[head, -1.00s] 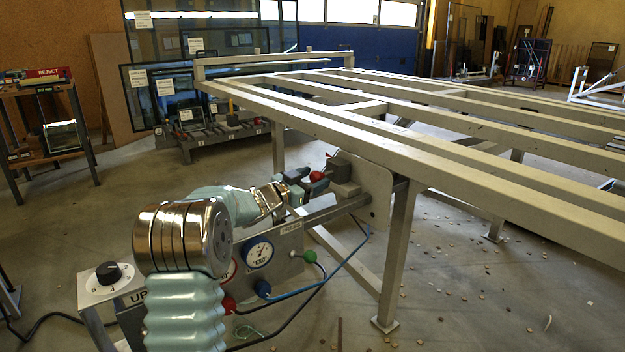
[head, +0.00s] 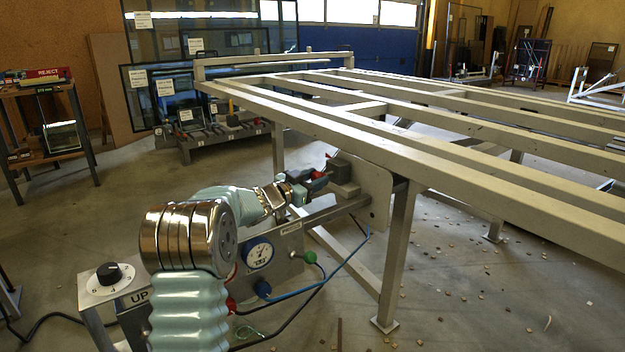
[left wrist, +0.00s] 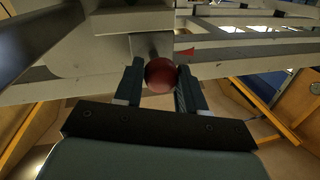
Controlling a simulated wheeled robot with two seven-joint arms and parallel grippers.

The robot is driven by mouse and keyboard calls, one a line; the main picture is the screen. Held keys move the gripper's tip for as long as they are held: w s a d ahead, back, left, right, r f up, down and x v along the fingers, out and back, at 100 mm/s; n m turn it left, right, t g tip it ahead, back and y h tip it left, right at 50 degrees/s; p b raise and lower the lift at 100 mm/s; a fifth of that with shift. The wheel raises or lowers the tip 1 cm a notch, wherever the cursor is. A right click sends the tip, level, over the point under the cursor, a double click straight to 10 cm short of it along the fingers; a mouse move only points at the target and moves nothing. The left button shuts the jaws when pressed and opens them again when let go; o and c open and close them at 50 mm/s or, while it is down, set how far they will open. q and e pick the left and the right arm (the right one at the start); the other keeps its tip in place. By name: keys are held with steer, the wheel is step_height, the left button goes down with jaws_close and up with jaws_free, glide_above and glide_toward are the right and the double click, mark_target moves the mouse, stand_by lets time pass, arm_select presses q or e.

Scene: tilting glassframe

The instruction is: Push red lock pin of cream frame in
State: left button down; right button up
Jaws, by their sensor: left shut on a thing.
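The red lock pin shows as a round red knob (left wrist: 160,75) on a short grey shaft in the left wrist view. The shaft enters a grey block (head: 344,172) on the side plate of the cream frame (head: 330,122). My left gripper (left wrist: 160,92) is shut on the knob, one dark finger on each side of it. In the head view my left gripper (head: 311,184) is at the block, and its fingers hide most of the knob. My right gripper is not in view.
A grey box with a pressure gauge (head: 258,252), coloured knobs and hoses stands under my left forearm. A dial box (head: 107,275) is at the lower left. Small chips litter the floor.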

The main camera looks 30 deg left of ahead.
arm_select(q)
steer(key=shift+w+d+r+p, duration=0.1)
steer(key=shift+w+d+p, duration=0.15)
steer(key=shift+w, duration=0.3)
steer(key=shift+w+d+p, duration=0.1)
steer(key=shift+w+d, duration=0.1)
steer(key=shift+w, duration=0.3)
steer(key=c, duration=0.7)
jaws_free()
steer(key=shift+w, duration=0.1)
steer(key=s+a, duration=0.1)
steer(key=s, duration=0.8)
steer(key=s+a, duration=0.1)
steer(key=s, duration=0.3)
steer(key=shift+s+a, duration=0.3)
